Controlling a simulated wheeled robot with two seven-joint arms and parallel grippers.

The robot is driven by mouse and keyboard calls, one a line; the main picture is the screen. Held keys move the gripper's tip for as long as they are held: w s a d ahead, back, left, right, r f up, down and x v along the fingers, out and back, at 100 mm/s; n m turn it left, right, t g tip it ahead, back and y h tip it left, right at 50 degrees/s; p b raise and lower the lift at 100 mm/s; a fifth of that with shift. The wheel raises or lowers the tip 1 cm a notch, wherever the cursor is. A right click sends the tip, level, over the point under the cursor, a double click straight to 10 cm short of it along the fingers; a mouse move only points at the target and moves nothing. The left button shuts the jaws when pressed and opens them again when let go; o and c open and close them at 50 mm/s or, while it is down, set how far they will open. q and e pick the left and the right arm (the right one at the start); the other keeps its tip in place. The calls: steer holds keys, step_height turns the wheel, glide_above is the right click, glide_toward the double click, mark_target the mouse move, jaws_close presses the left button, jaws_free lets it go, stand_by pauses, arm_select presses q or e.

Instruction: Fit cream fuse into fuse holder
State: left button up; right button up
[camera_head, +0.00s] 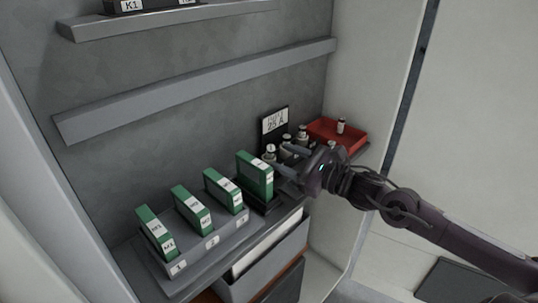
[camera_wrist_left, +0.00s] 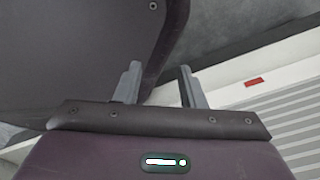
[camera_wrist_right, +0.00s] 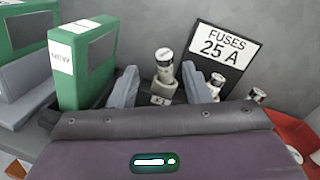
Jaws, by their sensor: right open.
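A row of cream fuses stands on the shelf below a black sign. The nearest cream fuse (camera_wrist_right: 165,65) stands upright in a grey fuse holder (camera_wrist_right: 163,88); in the head view this fuse (camera_head: 269,150) is at the left end of the row. My right gripper (camera_head: 281,159) is open at the row. In the right wrist view my right gripper (camera_wrist_right: 160,87) has its fingers apart, with that fuse and holder showing between them; I see no grip on them. My left gripper (camera_wrist_left: 158,85) is open and empty, away from the shelf.
A black sign (camera_wrist_right: 222,52) reads "FUSES 25 A". A red tray (camera_head: 355,142) at the right holds small cream pieces. A green module (camera_head: 256,175) stands close left of my right gripper, with several more green modules in a grey rack (camera_head: 196,259).

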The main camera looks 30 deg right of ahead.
mark_target(274, 149)
steer(key=shift+w+a+r, duration=0.15)
steer(key=shift+w, duration=0.05)
steer(key=shift+w+a+r, duration=0.2)
steer(key=shift+w, duration=0.4)
steer(key=shift+p+x, duration=0.5)
steer(key=shift+x, duration=1.3)
arm_select(q)
steer(key=shift+s+a+r, duration=0.15)
steer(key=shift+a+r, duration=0.45)
steer(key=shift+a, duration=0.15)
arm_select(e)
steer(key=shift+d, duration=0.1)
jaws_close()
arm_select(q)
steer(key=shift+d, duration=0.15)
